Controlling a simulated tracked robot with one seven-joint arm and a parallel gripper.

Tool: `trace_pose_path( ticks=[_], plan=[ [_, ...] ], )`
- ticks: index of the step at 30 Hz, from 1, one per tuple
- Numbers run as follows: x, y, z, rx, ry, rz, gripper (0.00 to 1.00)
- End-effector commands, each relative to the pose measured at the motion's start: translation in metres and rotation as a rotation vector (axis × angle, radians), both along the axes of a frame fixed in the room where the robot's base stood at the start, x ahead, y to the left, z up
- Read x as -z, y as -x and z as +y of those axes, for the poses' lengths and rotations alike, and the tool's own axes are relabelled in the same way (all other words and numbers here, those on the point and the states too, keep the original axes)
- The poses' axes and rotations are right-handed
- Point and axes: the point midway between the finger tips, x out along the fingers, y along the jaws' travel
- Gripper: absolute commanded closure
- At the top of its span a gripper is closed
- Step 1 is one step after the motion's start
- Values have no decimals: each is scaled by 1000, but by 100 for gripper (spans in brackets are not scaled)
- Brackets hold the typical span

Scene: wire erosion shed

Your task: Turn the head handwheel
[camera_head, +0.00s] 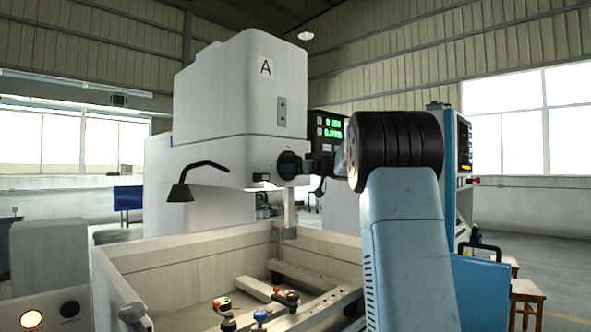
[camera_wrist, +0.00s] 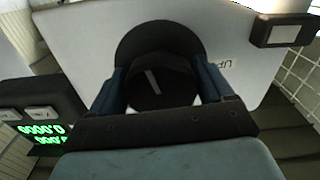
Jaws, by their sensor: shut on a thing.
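The head handwheel (camera_head: 286,160) is a dark round wheel on the pale machine head (camera_head: 240,95) marked A. In the wrist view the handwheel (camera_wrist: 160,36) shows as a black disc with a raised hub bearing a short white line, which lies slanted. My gripper (camera_head: 303,166) reaches it from the right in the head view. In the wrist view my gripper (camera_wrist: 162,84) has one blue-sided finger on each side of the hub and is shut on it. My arm and gripper hide part of the wheel in the head view.
A green-digit readout (camera_head: 331,128) stands just behind my wrist; it also shows in the wrist view (camera_wrist: 42,133). A lamp (camera_head: 180,192) hangs from the head's left. Below is an open tank (camera_head: 185,257) with rails and coloured knobs. A stool (camera_head: 526,296) stands at right.

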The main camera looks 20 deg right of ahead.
Motion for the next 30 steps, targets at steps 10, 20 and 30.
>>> trace_pose_path(
  ticks=[10, 20, 30],
  plan=[
    [0, 0, -2, 1, 260, -106, 50],
    [0, -1, -3, 1, 552, -224, 50],
    [0, -1, -3, 0, 851, -345, 50]
  ],
)
